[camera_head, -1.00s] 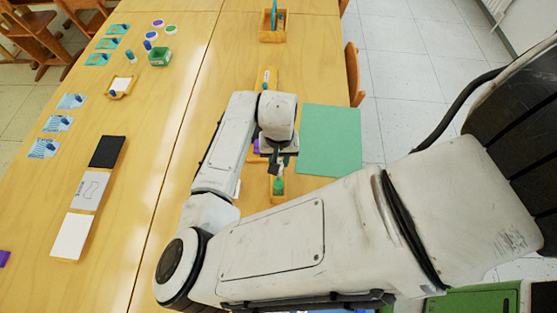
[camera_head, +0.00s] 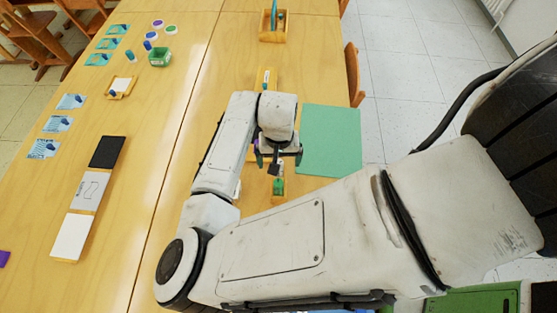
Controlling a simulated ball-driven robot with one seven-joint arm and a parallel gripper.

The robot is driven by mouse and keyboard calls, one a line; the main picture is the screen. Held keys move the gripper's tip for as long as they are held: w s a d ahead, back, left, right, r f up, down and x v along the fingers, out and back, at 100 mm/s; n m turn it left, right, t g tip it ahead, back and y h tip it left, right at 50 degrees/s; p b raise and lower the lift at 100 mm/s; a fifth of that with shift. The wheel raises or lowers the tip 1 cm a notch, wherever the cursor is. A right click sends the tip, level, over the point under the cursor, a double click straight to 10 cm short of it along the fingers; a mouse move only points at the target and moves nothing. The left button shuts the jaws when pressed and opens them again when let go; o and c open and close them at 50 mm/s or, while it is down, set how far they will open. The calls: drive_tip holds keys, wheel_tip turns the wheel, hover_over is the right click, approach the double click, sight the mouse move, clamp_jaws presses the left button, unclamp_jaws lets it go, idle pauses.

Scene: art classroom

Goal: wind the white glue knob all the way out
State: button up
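My gripper (camera_head: 278,158) hangs below the wrist near the middle of the view, over a narrow wooden holder. Its two dark fingers appear spread apart, left and right, with a dark part between them. A small green item (camera_head: 278,186) shows in the holder (camera_head: 278,198) just below the gripper. A purple patch shows at the gripper's left side. I cannot make out the white glue knob; my wrist and gripper cover that area. Contact between the fingers and anything beneath cannot be seen.
A green sheet (camera_head: 331,140) lies right of the gripper. A small yellow-and-wood holder (camera_head: 267,78) stands behind the wrist, and a wooden caddy (camera_head: 273,30) at the far end. Cards, pots and a green basket (camera_head: 159,57) occupy the left table. Chairs stand beyond the right edge.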

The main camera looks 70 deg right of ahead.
idle(0.4)
drive_tip(key=shift+r+n+p, duration=0.15)
drive_tip(key=shift+n+p, duration=1.7)
drive_tip(key=shift+n, duration=1.35)
drive_tip(key=n, duration=0.5)
drive_tip(key=c, duration=1.5)
